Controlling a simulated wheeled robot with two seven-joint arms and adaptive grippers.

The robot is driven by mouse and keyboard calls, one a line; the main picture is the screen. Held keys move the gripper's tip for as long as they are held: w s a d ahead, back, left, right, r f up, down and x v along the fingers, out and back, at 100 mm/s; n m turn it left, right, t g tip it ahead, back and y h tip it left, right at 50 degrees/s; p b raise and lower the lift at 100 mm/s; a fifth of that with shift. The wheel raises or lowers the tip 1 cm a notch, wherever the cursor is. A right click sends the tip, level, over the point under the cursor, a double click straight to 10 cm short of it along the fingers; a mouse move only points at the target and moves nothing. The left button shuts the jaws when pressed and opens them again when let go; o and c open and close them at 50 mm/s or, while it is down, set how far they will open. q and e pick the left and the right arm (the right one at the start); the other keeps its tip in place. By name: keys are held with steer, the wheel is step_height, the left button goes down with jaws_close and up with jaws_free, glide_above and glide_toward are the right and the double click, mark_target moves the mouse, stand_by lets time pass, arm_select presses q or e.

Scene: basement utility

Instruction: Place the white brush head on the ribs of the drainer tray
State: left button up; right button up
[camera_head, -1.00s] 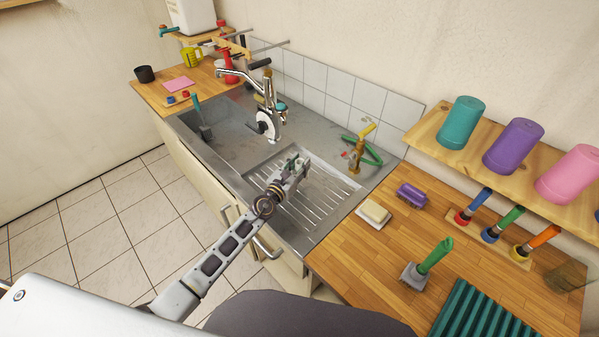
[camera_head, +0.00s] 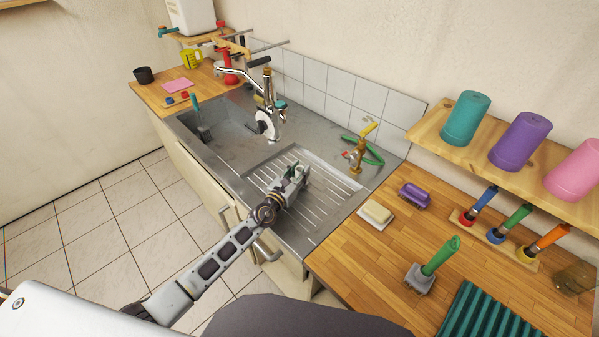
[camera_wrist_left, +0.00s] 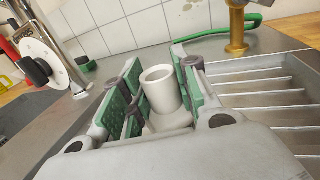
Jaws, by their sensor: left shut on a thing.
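The white brush head (camera_wrist_left: 161,90) shows in the left wrist view as a white piece with a hollow round socket, between the green pads of my left gripper (camera_wrist_left: 155,95). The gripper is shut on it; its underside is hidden. In the head view my left gripper (camera_head: 297,174) is over the drainer tray, and the brush head is too small and covered to make out. The drainer tray (camera_head: 325,205) is the ribbed metal part of the sink unit; its ribs also show at the right of the left wrist view (camera_wrist_left: 265,98). I cannot tell whether the brush head touches them.
A brass tap (camera_head: 357,155) with a green hose stands behind the tray. The main faucet (camera_head: 268,95) with a white disc is left of it. A soap block (camera_head: 376,212), a purple brush (camera_head: 414,196) and a green-handled brush (camera_head: 437,257) sit on the right wooden counter.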

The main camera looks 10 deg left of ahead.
arm_select(q)
steer(key=shift+f, duration=0.1)
steer(key=o, duration=1)
steer(key=shift+o, duration=0.2)
steer(key=shift+s, duration=0.1)
steer(key=shift+b+v, duration=0.6)
steer(key=shift+v, duration=5.3)
